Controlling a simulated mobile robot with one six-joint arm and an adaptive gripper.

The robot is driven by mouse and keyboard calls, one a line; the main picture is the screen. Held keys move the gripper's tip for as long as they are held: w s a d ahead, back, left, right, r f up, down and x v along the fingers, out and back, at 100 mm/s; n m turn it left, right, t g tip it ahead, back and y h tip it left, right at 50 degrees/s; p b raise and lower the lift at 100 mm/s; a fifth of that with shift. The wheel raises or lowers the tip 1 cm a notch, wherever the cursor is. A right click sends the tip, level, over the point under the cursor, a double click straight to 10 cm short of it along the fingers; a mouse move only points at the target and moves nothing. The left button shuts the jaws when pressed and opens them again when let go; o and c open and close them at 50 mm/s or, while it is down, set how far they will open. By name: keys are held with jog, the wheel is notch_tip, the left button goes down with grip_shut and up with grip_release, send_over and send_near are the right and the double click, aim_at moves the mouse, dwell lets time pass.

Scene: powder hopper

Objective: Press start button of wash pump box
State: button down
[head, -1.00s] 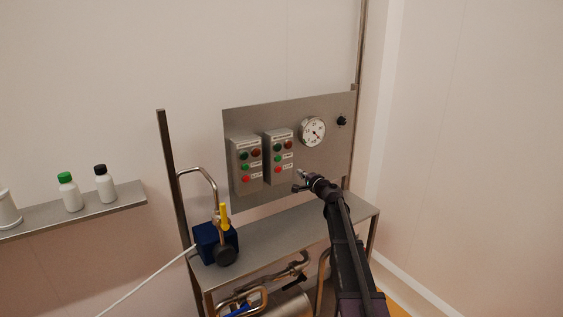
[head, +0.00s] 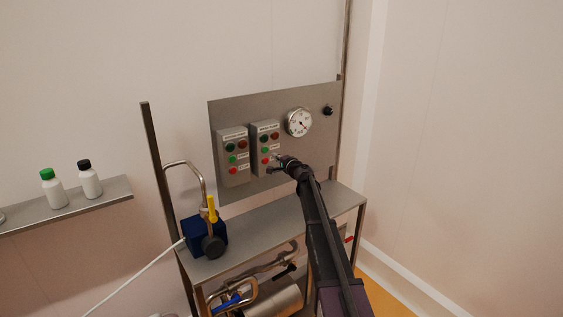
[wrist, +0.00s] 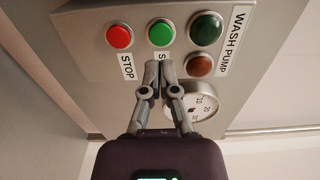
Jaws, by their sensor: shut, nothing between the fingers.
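The wash pump box (head: 264,148) is the right one of two grey button boxes on the metal panel. In the wrist view its label reads WASH PUMP (wrist: 237,38). The green start button (wrist: 161,33) sits beside the red stop button (wrist: 119,37), with a dark green lamp (wrist: 207,28) and a brown-red lamp (wrist: 199,64) near it. My gripper (wrist: 158,66) is shut and empty, its tips just below the green button in the wrist view and over part of its label. I cannot tell whether they touch the box. In the head view my gripper (head: 277,161) is at the box's lower right.
Another button box (head: 232,157) stands to the left. A gauge (head: 299,122) and a black knob (head: 328,110) are to the right. Below is a metal shelf (head: 275,228) with a blue block (head: 206,236) and a bent pipe (head: 190,168). Bottles stand on a left shelf (head: 113,195).

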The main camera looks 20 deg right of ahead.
jog(key=shift+x, duration=2.85)
jog(key=shift+w+a, duration=0.15)
jog(key=shift+w, duration=0.25)
jog(key=shift+w+a+r, duration=0.15)
jog(key=shift+w, duration=0.15)
jog(key=shift+v, duration=0.9)
send_near(265, 149)
jog(key=v, duration=0.5)
